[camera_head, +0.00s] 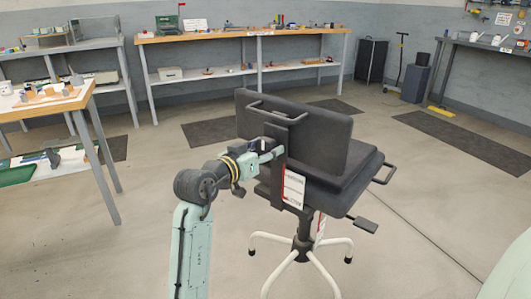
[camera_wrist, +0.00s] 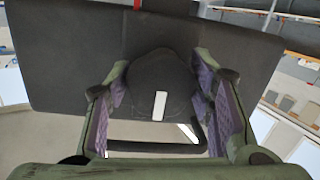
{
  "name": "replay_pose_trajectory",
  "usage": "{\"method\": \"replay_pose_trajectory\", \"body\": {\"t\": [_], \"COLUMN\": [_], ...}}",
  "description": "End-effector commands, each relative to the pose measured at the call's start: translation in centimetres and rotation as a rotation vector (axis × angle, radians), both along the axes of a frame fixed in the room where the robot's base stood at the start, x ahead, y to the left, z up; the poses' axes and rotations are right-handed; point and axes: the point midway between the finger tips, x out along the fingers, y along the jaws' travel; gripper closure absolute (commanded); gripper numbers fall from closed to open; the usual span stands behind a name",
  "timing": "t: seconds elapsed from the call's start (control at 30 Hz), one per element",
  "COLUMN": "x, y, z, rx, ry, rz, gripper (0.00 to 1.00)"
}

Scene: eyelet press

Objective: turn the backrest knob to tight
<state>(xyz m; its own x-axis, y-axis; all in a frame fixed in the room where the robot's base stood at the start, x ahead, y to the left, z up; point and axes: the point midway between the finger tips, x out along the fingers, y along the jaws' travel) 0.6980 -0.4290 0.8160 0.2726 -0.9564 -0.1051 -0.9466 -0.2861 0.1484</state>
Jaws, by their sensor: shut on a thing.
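The black office chair's backrest (camera_head: 318,135) faces my arm with its rear side, and the chair stands on a pale star base. My gripper (camera_head: 266,154) is at the upright behind the backrest. In the wrist view, the dark backrest knob (camera_wrist: 160,80) sits between the purple-padded fingers of my gripper (camera_wrist: 160,100), which is shut on it. The knob has a white bar mark (camera_wrist: 160,105) that looks nearly upright in that view. In the head view the knob is hidden by my gripper. The backrest (camera_wrist: 75,55) also fills much of the wrist view.
A white label (camera_head: 293,188) with a red edge hangs on the chair's upright. A paddle lever (camera_head: 363,225) and a side handle (camera_head: 385,174) stick out at right. A wooden-topped table (camera_head: 50,105) stands at left. The floor around the chair is mostly clear.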

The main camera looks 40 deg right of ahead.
Motion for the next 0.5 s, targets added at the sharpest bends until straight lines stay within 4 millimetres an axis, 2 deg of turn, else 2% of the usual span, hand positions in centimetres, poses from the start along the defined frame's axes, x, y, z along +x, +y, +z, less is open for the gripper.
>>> {"method": "replay_pose_trajectory", "body": {"t": [0.4,0.43,0.5], "x": [-0.01,-0.01,-0.01], "y": [-0.03,-0.03,-0.03], "z": [-0.01,-0.01,-0.01], "rx": [0.003,0.003,0.003], "ry": [-0.010,-0.010,-0.009], "rz": [0.000,0.000,0.000], "gripper": [0.79,0.50,0.46]}}
